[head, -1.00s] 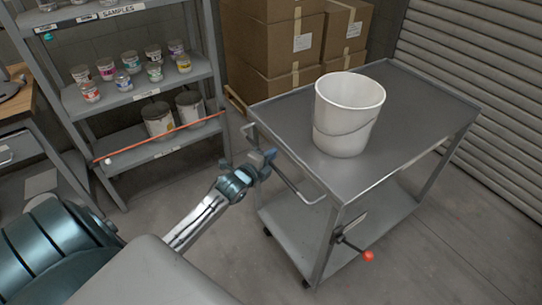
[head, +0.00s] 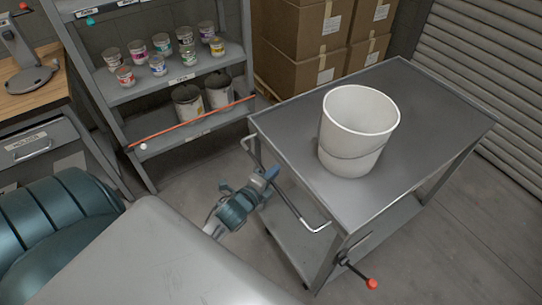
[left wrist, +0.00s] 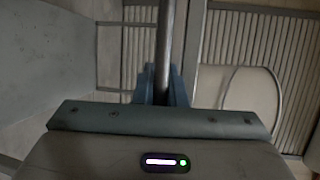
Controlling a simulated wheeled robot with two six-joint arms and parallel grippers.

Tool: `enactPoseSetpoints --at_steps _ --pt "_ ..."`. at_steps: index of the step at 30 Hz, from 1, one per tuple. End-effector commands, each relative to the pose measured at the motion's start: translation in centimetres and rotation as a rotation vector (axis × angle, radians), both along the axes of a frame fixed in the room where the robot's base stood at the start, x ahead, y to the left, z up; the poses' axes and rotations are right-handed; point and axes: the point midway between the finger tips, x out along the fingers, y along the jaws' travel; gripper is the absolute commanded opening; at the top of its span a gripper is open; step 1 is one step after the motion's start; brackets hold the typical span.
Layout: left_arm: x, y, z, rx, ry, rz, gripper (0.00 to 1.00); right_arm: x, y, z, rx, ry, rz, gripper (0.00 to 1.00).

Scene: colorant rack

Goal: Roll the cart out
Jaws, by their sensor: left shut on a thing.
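The grey metal cart (head: 440,105) stands at the right of the head view, with a white bucket (head: 358,130) upright on its top shelf. Its bar handle (head: 287,203) sticks out on the near left side. My left gripper (head: 268,178) is shut on the handle bar. In the left wrist view the bar (left wrist: 166,35) runs up from between the blue fingers (left wrist: 166,84). A lever with a red knob (head: 371,284) sits low at the cart's near corner. My right gripper is out of view.
A grey rack (head: 180,82) with small cans and larger tins stands at the left, a red bar (head: 195,124) across its lower shelf. Cardboard boxes (head: 300,60) stack behind the cart. A ribbed shutter (head: 500,60) is at the right. Floor (head: 440,265) in front is clear.

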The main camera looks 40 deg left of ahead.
Motion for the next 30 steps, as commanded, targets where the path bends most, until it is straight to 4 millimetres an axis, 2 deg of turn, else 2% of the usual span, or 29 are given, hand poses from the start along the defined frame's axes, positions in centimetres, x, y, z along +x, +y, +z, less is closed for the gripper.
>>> enactPoseSetpoints --at_steps 12,13,16,26,30 --pt "-0.3 -0.2 -0.1 0.002 0.002 0.001 0.0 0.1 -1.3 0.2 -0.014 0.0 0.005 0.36" --pt "-0.3 -0.2 -0.1 0.002 0.002 0.001 0.13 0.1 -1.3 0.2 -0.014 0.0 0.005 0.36" --pt "-0.3 -0.2 -0.1 0.002 0.001 0.0 0.32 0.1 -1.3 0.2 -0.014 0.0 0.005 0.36" --pt "-0.4 -0.2 0.0 0.002 0.0 0.0 0.33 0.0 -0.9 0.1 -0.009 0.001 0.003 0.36" --pt "-1.7 -0.2 0.0 0.004 0.001 -0.002 0.33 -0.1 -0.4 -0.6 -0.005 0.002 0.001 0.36"
